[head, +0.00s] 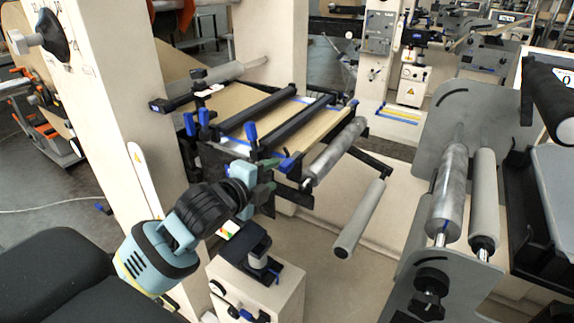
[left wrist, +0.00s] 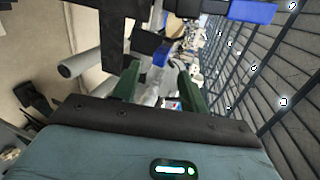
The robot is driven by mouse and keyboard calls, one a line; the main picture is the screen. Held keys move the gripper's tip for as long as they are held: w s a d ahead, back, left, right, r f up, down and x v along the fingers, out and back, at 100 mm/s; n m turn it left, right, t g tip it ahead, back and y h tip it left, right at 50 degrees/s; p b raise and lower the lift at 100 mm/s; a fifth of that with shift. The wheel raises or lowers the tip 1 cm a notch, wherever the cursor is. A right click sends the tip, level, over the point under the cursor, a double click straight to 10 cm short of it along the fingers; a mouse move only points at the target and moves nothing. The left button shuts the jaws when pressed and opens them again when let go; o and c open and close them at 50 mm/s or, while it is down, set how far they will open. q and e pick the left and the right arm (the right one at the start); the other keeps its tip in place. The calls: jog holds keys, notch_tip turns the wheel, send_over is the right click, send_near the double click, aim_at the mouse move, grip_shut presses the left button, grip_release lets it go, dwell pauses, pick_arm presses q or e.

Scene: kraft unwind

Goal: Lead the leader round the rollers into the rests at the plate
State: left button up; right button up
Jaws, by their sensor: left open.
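My left gripper (head: 268,178) is at the near corner of the splice plate frame, beside the blue-handled clamps. In the left wrist view its two green fingers (left wrist: 160,87) stand apart with nothing seen between them. Brown kraft web (head: 237,101) lies on the plate under two black bars (head: 262,107). A metal roller (head: 337,150) runs along the plate's right side, and a grey roller (head: 360,218) sits lower to its right. I cannot make out the leader's free end or the rests. My right gripper is not in view.
A white pedestal with a black bracket (head: 258,262) stands below the gripper. A cream column (head: 110,90) rises at left. Metal and grey rollers (head: 449,195) between grey side plates (head: 470,110) stand at right. Open space lies between the lower grey roller and the right-hand rollers.

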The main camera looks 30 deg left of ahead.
aim_at(282, 168)
pick_arm(q)
jog(key=x, duration=0.8)
jog(key=shift+w+r+b, duration=0.15)
jog(key=shift+b, duration=0.15)
grip_shut()
